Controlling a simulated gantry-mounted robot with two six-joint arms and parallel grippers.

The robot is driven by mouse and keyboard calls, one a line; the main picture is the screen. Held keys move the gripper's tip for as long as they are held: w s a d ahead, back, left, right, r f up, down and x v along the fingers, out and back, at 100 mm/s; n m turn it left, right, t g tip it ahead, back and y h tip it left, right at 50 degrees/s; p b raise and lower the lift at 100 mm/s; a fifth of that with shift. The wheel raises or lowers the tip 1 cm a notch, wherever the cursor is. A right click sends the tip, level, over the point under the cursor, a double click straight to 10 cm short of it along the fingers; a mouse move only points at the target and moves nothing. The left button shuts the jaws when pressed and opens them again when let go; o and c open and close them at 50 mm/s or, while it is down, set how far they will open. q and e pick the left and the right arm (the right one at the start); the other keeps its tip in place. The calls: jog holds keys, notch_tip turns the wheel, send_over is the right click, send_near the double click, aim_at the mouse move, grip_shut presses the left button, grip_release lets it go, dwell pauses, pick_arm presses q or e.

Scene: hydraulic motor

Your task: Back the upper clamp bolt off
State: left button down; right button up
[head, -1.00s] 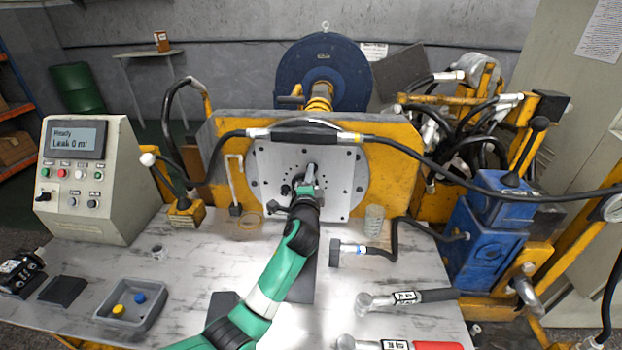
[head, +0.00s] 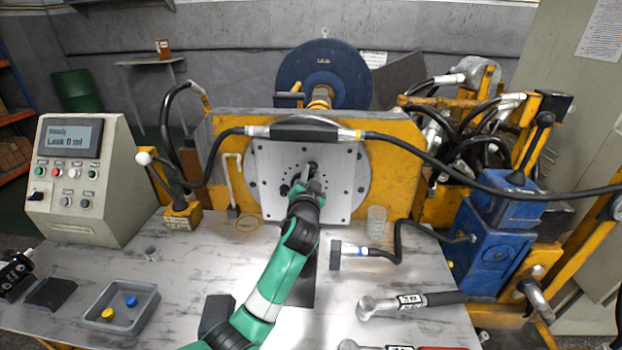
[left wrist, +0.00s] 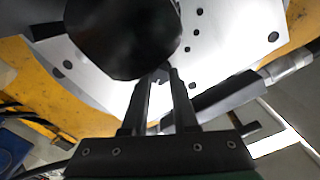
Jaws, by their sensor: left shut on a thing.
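The pale mounting plate (head: 340,196) stands upright on the yellow housing, with several holes and dark bolts around its middle. My left gripper (head: 311,172) is at the middle of this plate, shut on a small part there. In the left wrist view, its two fingers (left wrist: 160,82) point at the plate, and their tips close on a small dark part that looks like the upper clamp bolt; it is mostly hidden. A large rounded black body (left wrist: 122,38) fills the upper part of that view and covers some of the plate. My right gripper is not in view.
A black hose (head: 440,172) crosses above the plate. Large wrenches (head: 412,301) and a hose end (head: 348,250) lie on the bench to the right. A grey tray (head: 120,307) with two caps and the control box (head: 80,180) reading 0 ml are left.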

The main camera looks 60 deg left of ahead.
pick_arm(q)
jog(key=shift+n, duration=0.8)
jog(key=shift+b, duration=0.3)
jog(key=shift+r, duration=0.1)
jog(key=c, duration=0.7)
grip_release()
jog(key=shift+d, duration=0.1)
